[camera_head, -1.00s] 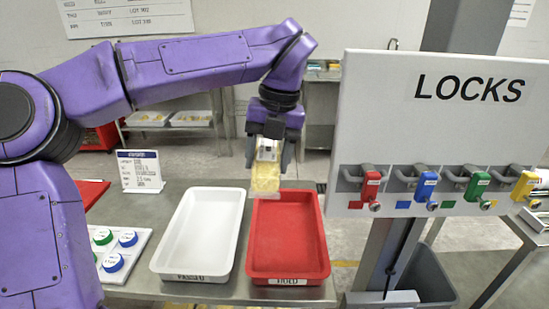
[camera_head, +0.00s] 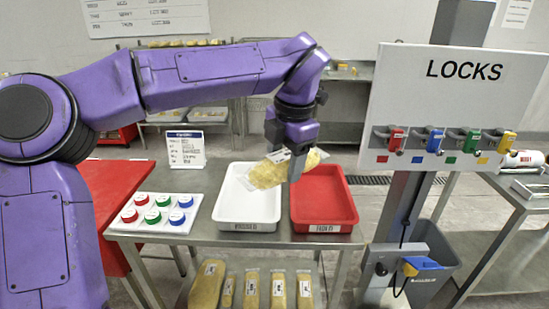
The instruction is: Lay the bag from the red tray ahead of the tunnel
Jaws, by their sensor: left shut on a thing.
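My left gripper (camera_head: 292,150) is shut on a clear bag of yellow food (camera_head: 268,173) with a white label. It holds the bag tilted in the air, above the gap between the two trays. The red tray (camera_head: 348,218) on the steel table looks empty inside. My right gripper is not in view. No tunnel can be made out in this view.
A white tray (camera_head: 248,226) stands left of the red one. A board of red, green and blue round pieces (camera_head: 155,214) lies further left. A LOCKS panel (camera_head: 455,105) on a post stands at right. Several bags (camera_head: 252,290) lie on the lower shelf.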

